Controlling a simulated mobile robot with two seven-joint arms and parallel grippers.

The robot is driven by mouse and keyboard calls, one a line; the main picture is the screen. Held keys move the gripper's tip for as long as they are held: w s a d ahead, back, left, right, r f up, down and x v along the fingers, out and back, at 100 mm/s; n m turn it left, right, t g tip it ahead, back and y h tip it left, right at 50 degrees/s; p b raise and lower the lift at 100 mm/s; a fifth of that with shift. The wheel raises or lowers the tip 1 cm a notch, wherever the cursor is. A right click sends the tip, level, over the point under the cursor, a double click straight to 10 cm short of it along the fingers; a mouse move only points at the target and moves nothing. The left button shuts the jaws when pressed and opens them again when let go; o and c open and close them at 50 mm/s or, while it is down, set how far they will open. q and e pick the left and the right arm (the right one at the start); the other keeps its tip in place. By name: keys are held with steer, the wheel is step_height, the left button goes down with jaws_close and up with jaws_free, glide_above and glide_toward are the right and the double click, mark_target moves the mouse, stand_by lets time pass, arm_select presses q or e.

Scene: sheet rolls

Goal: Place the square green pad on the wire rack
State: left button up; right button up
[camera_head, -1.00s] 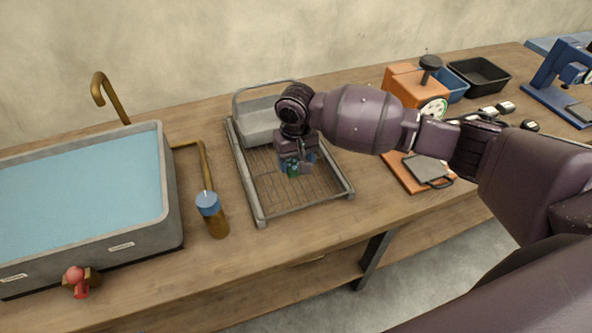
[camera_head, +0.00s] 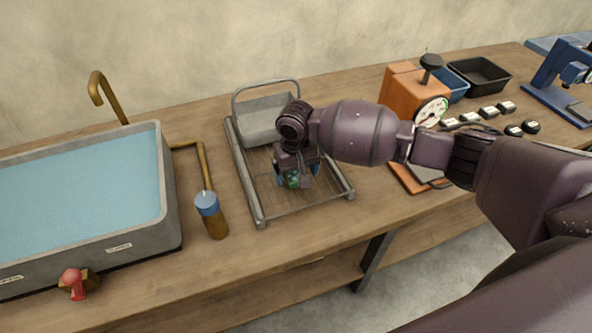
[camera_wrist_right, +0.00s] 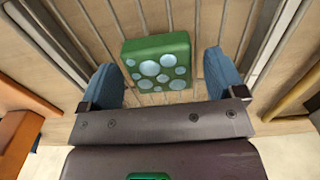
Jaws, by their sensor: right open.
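The square green pad (camera_wrist_right: 160,62), with pale blue round spots on its face, lies over the parallel wires of the wire rack (camera_wrist_right: 210,25) in the right wrist view. In the head view the pad (camera_head: 292,180) shows small below my right gripper (camera_head: 298,176), over the front half of the rack (camera_head: 305,207). My right gripper (camera_wrist_right: 163,80) is open, its blue fingers on either side of the pad, closer on the left than on the right. Whether the pad touches the wires everywhere cannot be told. My left gripper is out of view.
A grey box with a raised handle (camera_head: 262,120) stands at the rack's back end. A water-filled basin (camera_head: 80,195) and a blue-topped brown cylinder (camera_head: 212,218) are to the left. An orange dial device (camera_head: 410,95) and black bin (camera_head: 478,75) are to the right.

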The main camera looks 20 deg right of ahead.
mark_target(296, 174)
steer(key=shift+r, duration=0.1)
step_height(296, 174, up, 12)
steer(key=p, duration=0.2)
stand_by(0.3)
stand_by(0.5)
